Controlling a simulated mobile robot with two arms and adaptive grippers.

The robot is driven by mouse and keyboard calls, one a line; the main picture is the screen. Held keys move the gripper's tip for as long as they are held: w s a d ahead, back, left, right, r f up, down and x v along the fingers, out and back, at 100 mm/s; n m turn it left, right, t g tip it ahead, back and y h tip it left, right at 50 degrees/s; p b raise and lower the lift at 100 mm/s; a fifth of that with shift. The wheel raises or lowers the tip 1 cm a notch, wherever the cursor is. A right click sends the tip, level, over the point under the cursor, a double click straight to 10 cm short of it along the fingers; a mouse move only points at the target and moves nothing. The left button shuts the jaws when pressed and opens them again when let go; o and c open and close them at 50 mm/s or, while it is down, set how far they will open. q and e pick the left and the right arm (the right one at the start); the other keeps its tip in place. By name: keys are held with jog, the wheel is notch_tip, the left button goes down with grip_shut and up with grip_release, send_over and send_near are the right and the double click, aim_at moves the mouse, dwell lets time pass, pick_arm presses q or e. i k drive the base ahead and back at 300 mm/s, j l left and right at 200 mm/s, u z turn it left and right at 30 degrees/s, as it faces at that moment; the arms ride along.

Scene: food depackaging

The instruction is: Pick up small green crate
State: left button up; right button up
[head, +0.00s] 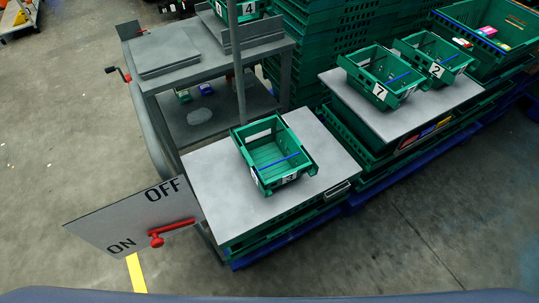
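A small green crate (262,153) sits on the grey tabletop (215,180) near the middle of the head view. It has white number labels, one perhaps a 3, and a blue bar across it. It looks empty. Two more small green crates stand on the grey top at the right, one marked 7 (372,84) and one marked 2 (456,63). Another crate marked 4 (247,9) is partly cut off at the top edge. Neither of my grippers is in view.
A grey metal bench (168,54) with a lower shelf stands behind. An ON/OFF panel with a red lever (160,237) sticks out at the left. Larger green crates are stacked behind.

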aim_at(368, 81)
jog(key=l+z, duration=0.1)
jog(key=l, duration=0.95)
jog(key=i+l+z, duration=0.15)
jog(key=l, duration=0.95)
